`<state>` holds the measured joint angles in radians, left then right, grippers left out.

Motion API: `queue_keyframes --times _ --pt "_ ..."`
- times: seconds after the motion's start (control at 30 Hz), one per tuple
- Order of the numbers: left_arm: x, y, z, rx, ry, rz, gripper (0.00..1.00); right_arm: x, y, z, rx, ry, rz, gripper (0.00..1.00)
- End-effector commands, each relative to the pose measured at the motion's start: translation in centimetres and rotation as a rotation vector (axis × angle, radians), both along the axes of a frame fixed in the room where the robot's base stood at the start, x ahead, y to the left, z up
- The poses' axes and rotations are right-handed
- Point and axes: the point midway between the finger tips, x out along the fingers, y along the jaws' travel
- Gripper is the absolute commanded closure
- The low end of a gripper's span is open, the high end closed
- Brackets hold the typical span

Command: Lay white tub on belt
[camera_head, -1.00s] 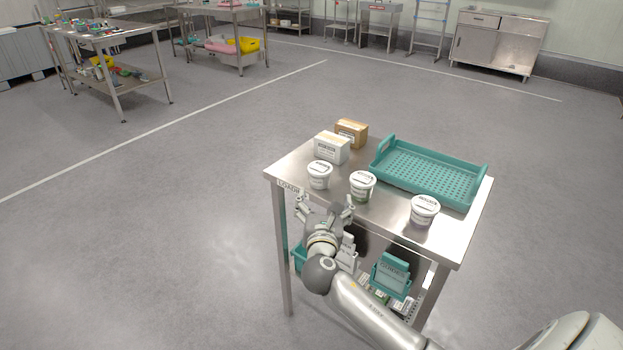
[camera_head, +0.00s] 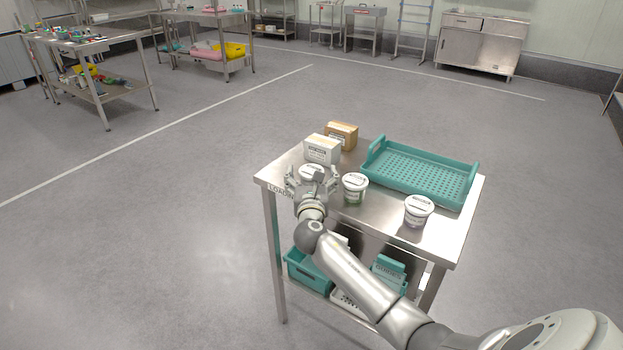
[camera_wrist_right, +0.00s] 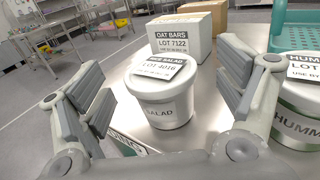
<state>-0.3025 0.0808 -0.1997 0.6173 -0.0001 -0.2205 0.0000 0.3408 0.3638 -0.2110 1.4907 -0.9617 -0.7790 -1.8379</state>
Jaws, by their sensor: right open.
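A white tub with a dark label on its lid stands upright near the table's left front corner; in the right wrist view this tub (camera_wrist_right: 163,95) sits between my open fingers, with a gap on both sides. My right gripper (camera_head: 312,177) is open around it and hides most of it in the head view, where its lid (camera_head: 311,171) shows. A second white tub (camera_head: 354,190) stands to its right, marked HUMMUS in the wrist view (camera_wrist_right: 299,110). A third white tub (camera_head: 418,211) stands near the table's right front. My left gripper is not in view. No belt shows.
A white box (camera_head: 322,150), marked OAT BARS, and a brown box (camera_head: 342,134) stand behind the tub. A teal perforated tray (camera_head: 422,172) fills the table's back right. Teal bins (camera_head: 308,271) sit on the shelf below. The floor left of the table is clear.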

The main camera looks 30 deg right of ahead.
Motion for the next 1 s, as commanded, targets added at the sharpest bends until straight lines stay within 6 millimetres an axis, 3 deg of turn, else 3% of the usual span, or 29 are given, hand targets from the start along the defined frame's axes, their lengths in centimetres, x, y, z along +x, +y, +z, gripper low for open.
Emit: queue_keyframes --times 0.2,0.47,0.9,1.0 --pt "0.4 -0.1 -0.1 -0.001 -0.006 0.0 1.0 1.5 -0.9 0.0 0.0 0.0 0.0 0.12" --pt "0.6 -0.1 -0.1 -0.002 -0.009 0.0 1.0 1.6 -1.0 0.0 0.001 -0.001 0.001 0.12" --pt "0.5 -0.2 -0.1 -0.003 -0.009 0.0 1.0 1.6 -1.0 0.0 0.0 0.0 0.001 0.68" --pt "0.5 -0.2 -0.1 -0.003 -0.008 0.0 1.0 1.6 -1.0 0.0 0.0 -0.001 0.001 0.76"
